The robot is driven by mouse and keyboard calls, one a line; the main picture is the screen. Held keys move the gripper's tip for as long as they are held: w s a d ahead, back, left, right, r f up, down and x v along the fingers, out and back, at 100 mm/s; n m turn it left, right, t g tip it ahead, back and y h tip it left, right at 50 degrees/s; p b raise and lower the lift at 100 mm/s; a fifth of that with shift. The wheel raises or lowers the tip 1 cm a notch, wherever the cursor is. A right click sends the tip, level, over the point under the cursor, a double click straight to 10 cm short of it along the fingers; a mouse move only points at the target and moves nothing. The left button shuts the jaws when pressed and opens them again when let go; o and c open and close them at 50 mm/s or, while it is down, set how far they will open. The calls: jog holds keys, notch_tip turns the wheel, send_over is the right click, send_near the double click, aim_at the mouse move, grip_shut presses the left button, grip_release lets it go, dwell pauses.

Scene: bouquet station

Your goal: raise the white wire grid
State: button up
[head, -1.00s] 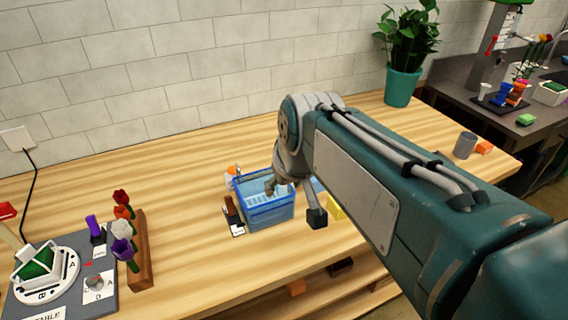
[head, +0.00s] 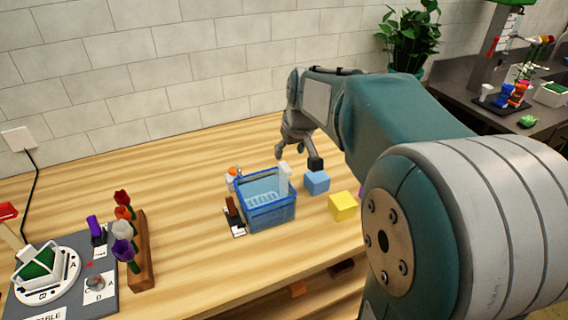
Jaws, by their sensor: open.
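A blue basket (head: 268,217) stands on the wooden table. Pale, slotted white grid-like shapes (head: 261,199) show low inside it, and I take these for the white wire grid; the walls partly hide them. A white upright piece (head: 284,178) stands at the basket's back right corner; I cannot tell whether it belongs to the grid. My gripper (head: 298,158) is open and empty, above and behind that corner, apart from the basket.
A light blue cube (head: 317,182) and a yellow cube (head: 343,206) lie right of the basket. A small dark item on a white card (head: 234,217) is at its left. A flower rack (head: 142,250) and a turntable station (head: 70,285) stand further left.

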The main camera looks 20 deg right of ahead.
aim_at(285, 166)
jog(key=x, duration=0.7)
grip_shut()
